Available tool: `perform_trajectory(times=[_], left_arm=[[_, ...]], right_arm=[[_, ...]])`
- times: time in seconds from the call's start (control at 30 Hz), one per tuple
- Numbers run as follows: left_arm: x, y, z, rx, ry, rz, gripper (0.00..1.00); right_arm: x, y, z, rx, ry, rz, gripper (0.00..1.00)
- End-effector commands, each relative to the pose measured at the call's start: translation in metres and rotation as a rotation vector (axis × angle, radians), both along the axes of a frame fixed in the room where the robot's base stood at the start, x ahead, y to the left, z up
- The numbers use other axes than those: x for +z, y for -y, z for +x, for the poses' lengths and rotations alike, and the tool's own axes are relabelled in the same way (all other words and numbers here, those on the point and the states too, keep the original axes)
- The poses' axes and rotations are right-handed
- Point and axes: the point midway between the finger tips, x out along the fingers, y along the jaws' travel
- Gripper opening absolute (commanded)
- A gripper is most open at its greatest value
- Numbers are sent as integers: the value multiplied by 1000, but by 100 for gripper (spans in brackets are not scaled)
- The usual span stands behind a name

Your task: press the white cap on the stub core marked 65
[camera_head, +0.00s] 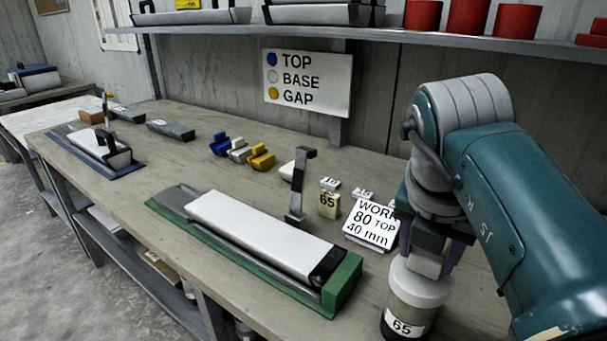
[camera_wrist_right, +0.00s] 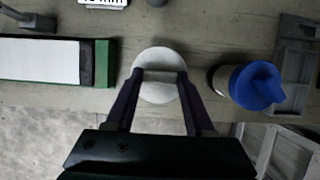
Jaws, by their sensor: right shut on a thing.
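The stub core marked 65 (camera_head: 402,322) stands upright at the front right of the bench, dark at its base with a white label. The white cap (camera_head: 420,287) is at its top; I cannot tell how fully it is seated. My right gripper (camera_head: 427,260) is shut on the white cap's raised grip from above. In the right wrist view the round white cap (camera_wrist_right: 157,56) lies between the fingertips of my right gripper (camera_wrist_right: 157,80) and hides the core below. My left gripper is not in view.
A green tray (camera_head: 345,285) with a long white-topped liner lies left of the core. A sign reading WORK 80 TOP 40 mm (camera_head: 372,222) stands behind. In the wrist view a blue-capped piece (camera_wrist_right: 256,86) stands close on the right. Blue, white and yellow caps (camera_head: 240,151) sit farther back.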

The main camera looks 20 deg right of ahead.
Motion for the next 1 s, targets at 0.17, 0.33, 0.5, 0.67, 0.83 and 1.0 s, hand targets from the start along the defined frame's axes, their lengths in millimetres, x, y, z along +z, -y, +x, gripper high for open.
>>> perform_trajectory(times=[0.17,0.33,0.5,0.67,0.83,1.0], left_arm=[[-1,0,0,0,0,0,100],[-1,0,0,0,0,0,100],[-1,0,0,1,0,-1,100],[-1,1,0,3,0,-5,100],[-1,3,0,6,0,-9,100],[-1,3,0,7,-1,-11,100]], right_arm=[[-1,0,0,0,1,1,9],[-1,0,0,1,0,0,9],[-1,0,0,1,0,0,70],[-1,0,0,1,0,0,88],[-1,0,0,1,0,0,89],[-1,0,0,1,-1,1,100]])
